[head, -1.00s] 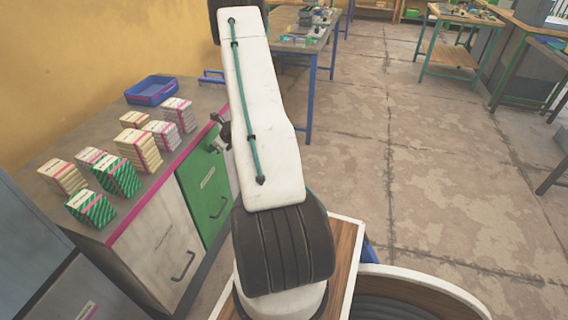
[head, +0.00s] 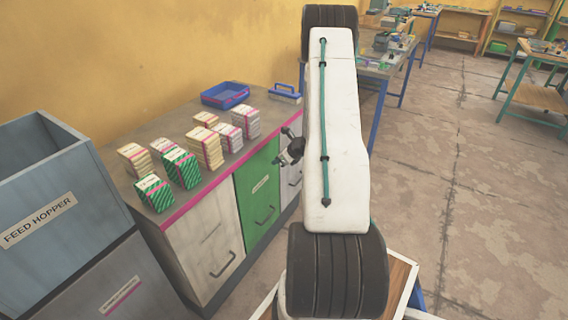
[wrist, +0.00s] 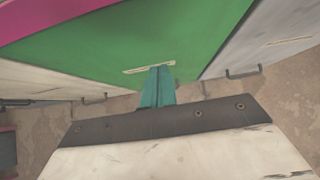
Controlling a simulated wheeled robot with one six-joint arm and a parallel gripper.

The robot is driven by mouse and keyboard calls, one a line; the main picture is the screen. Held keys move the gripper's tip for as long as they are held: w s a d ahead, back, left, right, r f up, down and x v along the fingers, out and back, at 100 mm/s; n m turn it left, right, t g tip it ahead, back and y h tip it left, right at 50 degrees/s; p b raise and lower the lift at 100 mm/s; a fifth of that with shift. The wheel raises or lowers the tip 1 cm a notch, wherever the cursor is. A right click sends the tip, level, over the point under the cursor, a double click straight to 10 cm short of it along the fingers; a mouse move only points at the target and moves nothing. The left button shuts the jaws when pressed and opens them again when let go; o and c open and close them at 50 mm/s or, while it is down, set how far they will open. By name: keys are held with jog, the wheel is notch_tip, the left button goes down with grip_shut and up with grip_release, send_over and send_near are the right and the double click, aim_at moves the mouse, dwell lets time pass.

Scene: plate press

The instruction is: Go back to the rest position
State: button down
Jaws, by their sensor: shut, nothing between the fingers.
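My gripper shows in the wrist view (wrist: 160,72) as two teal fingers pressed together with nothing between them. It is in front of the green cabinet door (wrist: 110,45), below the pink counter edge. In the head view a small dark part of my gripper (head: 285,155) shows left of my white arm, beside the counter front. The rest of it is hidden behind the arm.
A grey counter (head: 160,135) carries several striped card stacks (head: 206,147) and a blue tray (head: 225,94). A grey feed hopper (head: 40,222) stands at the left. A workbench (head: 385,65) is behind my arm. Open floor (head: 430,180) lies to the right.

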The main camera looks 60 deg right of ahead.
jog(key=v, duration=1)
jog(key=shift+d, duration=0.15)
jog(key=shift+s, duration=0.1)
